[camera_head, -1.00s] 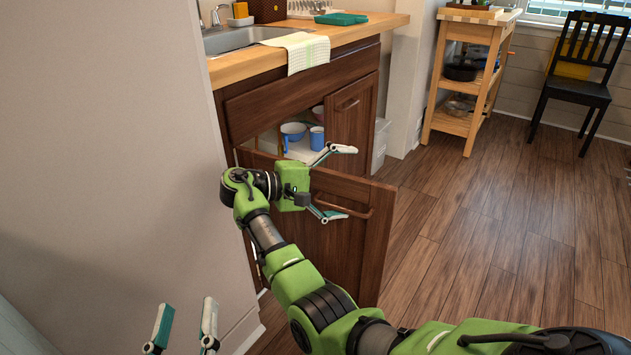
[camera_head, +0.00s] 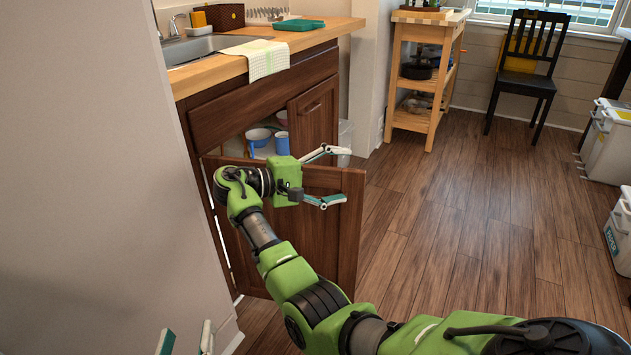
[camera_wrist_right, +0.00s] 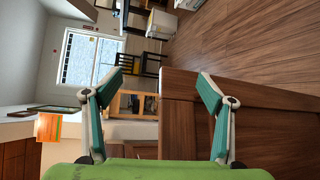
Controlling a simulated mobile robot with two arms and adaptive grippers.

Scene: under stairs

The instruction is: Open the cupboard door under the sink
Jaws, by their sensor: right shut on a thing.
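The dark wood cupboard door (camera_head: 332,235) under the sink stands swung out from the cabinet, showing bowls and a blue mug (camera_head: 282,143) inside. My right gripper (camera_head: 333,176) is at its upper edge, one finger above and behind the edge, the other across the front face near the handle, which I cannot make out. It is shut on the door, its fingers well spread. In the right wrist view the door (camera_wrist_right: 260,125) lies on the right, beside and behind one finger. My left gripper (camera_head: 185,343) shows only two separated fingertips at the bottom left, open and empty.
A pale wall (camera_head: 95,180) stands close on the left. The second cupboard door (camera_head: 315,112) is beside the opening, below the counter (camera_head: 225,69). A wooden trolley (camera_head: 425,75) and black chair (camera_head: 526,75) stand farther back. The floor right of the door is clear.

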